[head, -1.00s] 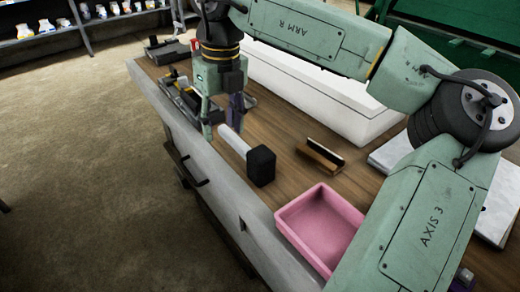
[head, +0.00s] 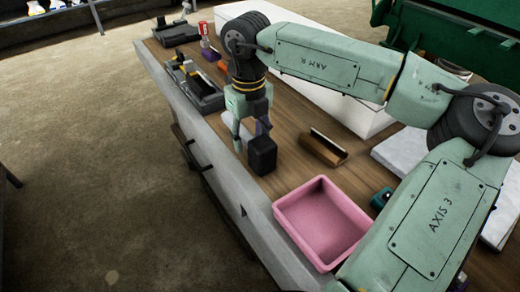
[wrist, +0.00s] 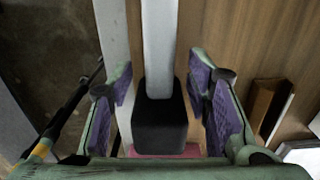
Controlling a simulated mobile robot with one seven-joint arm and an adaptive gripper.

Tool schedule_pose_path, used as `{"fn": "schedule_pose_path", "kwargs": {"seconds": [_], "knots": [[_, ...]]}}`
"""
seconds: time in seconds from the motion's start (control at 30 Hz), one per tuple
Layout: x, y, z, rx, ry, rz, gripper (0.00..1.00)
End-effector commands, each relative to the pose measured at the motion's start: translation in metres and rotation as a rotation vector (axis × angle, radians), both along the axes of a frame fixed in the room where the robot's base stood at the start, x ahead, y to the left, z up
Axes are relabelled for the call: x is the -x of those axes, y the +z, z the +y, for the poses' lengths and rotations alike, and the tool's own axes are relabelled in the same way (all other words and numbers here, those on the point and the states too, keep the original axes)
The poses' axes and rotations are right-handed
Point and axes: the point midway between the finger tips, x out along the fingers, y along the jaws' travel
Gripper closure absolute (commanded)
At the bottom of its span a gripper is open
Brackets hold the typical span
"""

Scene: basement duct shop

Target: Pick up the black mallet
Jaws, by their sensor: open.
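The black mallet (head: 262,155) lies on the wooden workbench near its front edge. It has a blocky black head and a pale handle that shows in the wrist view (wrist: 159,50). In that view its black head (wrist: 160,125) is between the two purple-padded fingers of my gripper (wrist: 163,98), with gaps on both sides. In the head view my gripper (head: 250,140) points down just above and behind the head, by the handle. It is open and holds nothing. Part of the handle is hidden behind my gripper in the head view.
A pink tray (head: 285,222) stands in front of the mallet. A brown wooden block with a dark strip (head: 323,148) lies to its right. A black tool tray (head: 205,98) is behind it on the left. A long white box (head: 350,112) runs along the bench's back.

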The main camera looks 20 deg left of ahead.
Motion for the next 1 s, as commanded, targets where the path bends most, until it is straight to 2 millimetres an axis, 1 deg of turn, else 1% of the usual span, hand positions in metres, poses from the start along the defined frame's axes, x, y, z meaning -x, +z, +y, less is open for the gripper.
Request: {"fn": "schedule_pose_path", "kwargs": {"seconds": [0.03,0.13,0.37,1.0], "knots": [[0.0008,-0.0052,0.0000,0.000,0.002,0.003,0.55],[0.0004,-0.0124,0.0004,-0.001,0.001,0.000,0.55],[0.0003,-0.0144,0.0003,-0.001,0.001,-0.001,0.55],[0.0003,-0.0140,0.0003,-0.001,0.001,-0.001,0.97]]}}
